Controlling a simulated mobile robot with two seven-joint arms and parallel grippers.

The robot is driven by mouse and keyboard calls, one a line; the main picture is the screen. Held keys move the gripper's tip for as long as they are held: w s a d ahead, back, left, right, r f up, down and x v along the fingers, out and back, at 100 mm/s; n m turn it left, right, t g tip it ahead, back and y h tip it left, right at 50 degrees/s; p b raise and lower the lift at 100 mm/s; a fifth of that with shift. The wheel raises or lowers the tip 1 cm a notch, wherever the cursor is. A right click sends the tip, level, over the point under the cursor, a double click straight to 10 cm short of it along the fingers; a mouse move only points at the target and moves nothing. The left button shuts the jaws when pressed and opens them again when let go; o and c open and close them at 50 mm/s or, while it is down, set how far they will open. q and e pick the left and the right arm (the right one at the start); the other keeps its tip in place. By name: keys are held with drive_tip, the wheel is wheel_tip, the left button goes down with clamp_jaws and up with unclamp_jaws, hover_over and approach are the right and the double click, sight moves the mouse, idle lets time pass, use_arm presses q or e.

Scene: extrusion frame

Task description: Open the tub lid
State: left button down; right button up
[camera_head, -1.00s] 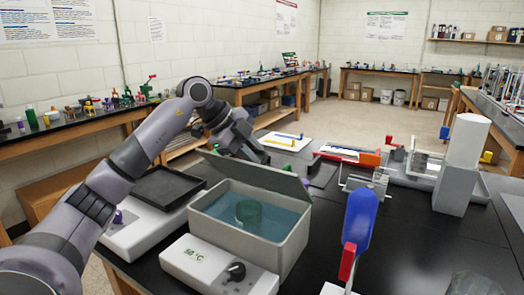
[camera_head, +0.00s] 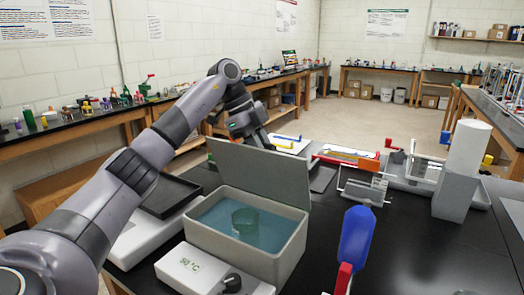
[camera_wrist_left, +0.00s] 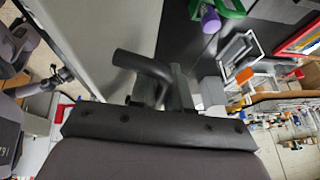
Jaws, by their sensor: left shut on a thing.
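The grey tub (camera_head: 286,262) stands on the black bench with blue water in it and a green cup-like thing (camera_head: 245,220) in the water. Its grey lid (camera_head: 262,172) stands up steeply from the tub's far side, so the tub is open at the top. My left gripper (camera_head: 258,136) is at the back of the lid, its fingertips mostly hidden by it. In the left wrist view the gripper (camera_wrist_left: 160,92) is shut on a dark bent handle (camera_wrist_left: 140,65) beside the pale lid face (camera_wrist_left: 105,35). My right gripper is not in view.
A white heater box reading 50 °C (camera_head: 195,272) sits in front of the tub. A black tray (camera_head: 172,197) is to its left. A blue paddle-shaped thing (camera_head: 355,235) stands at the right, with metal frames (camera_head: 365,187) behind it. Bare bench lies at the right.

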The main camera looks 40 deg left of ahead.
sight(250, 174)
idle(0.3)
use_arm(q)
drive_tip(key=c, duration=1.4)
unclamp_jaws()
drive_tip(key=shift+c, duration=0.2)
drive_tip(key=shift+a, duration=0.1)
drive_tip(key=v, duration=0.7)
